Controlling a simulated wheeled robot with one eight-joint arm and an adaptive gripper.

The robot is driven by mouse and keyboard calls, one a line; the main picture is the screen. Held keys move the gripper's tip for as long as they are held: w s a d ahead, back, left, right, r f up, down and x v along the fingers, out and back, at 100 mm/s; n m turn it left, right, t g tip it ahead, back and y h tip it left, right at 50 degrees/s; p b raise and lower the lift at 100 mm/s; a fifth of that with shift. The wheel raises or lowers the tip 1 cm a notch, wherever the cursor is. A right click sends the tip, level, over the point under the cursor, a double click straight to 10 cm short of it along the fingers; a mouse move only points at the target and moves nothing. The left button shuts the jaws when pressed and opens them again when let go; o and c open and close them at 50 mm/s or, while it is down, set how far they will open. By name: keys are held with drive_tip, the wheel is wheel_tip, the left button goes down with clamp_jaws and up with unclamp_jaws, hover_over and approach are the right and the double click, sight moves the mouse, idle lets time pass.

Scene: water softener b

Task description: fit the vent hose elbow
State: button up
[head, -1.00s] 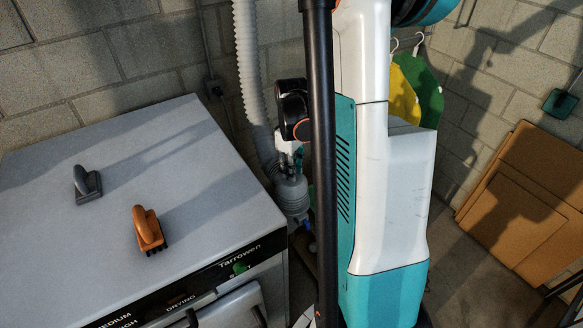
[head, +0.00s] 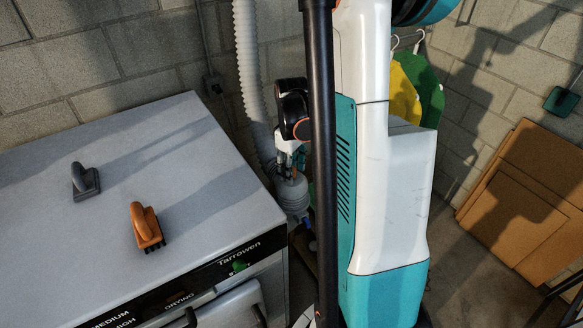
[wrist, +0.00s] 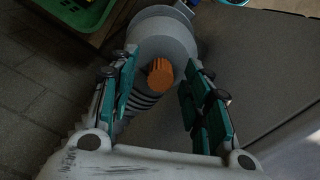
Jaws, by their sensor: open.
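The vent hose elbow (wrist: 168,32) is a grey, rounded piece with an orange ribbed knob (wrist: 160,74), at the top middle of the wrist view. My gripper (wrist: 158,66) is open, with one teal-padded finger on each side of this grey piece. I cannot tell whether either pad touches it.
The grey Tarrowen machine (head: 110,260) stands at the left. A grey brush (head: 85,182) and an orange brush (head: 146,226) lie on its top. A block wall is behind. Cardboard (head: 520,205) leans at the right. A green tray (wrist: 66,28) shows in the wrist view.

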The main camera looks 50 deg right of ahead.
wheel_tip(320, 180, up, 12)
idle(0.5)
drive_tip(key=shift+f, duration=0.1)
